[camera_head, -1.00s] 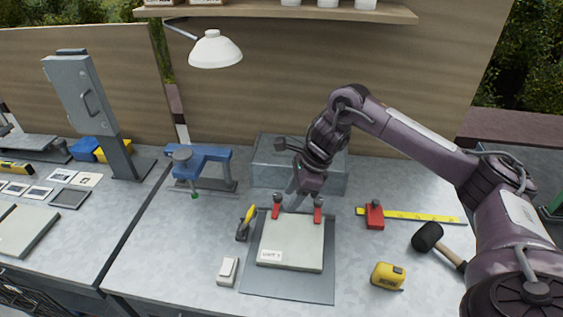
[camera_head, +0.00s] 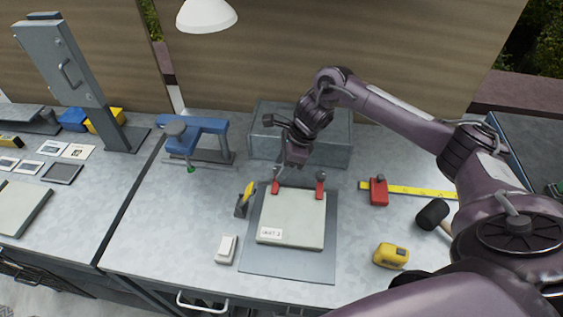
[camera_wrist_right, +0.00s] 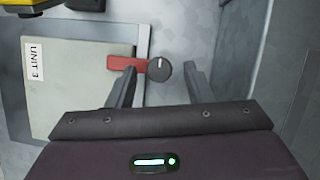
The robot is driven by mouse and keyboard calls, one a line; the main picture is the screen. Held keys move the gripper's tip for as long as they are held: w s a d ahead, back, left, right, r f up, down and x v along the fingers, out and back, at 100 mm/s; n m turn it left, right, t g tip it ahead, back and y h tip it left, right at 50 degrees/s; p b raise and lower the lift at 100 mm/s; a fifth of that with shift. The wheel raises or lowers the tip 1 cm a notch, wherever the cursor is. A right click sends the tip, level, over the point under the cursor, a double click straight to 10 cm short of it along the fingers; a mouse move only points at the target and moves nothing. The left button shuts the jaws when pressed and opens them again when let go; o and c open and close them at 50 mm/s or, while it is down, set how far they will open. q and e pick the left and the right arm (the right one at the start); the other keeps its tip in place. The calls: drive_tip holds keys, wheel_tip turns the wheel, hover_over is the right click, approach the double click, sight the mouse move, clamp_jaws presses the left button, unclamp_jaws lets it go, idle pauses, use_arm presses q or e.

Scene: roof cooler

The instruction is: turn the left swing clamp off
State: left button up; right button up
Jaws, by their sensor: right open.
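The left swing clamp (camera_head: 275,188) is a small red clamp at the left of the far edge of the pale UNIT 3 plate (camera_head: 290,222). In the right wrist view its red arm (camera_wrist_right: 122,63) overlaps the plate's edge, and its dark round knob (camera_wrist_right: 158,70) has a white mark. My right gripper (camera_head: 282,177) is just behind the clamp, its fingers partly hidden in the head view. In the wrist view the open gripper (camera_wrist_right: 160,75) has one finger on each side of the knob. A second red clamp (camera_head: 320,187) sits to the right. My left gripper is not in view.
A grey box (camera_head: 335,135) stands close behind my right gripper. A yellow-handled clamp (camera_head: 246,196) stands left of the plate, with a white switch (camera_head: 226,249) nearer.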

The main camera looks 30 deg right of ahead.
drive_tip(key=shift+a+f, duration=0.1)
drive_tip(key=shift+f, duration=0.05)
drive_tip(key=c, duration=1)
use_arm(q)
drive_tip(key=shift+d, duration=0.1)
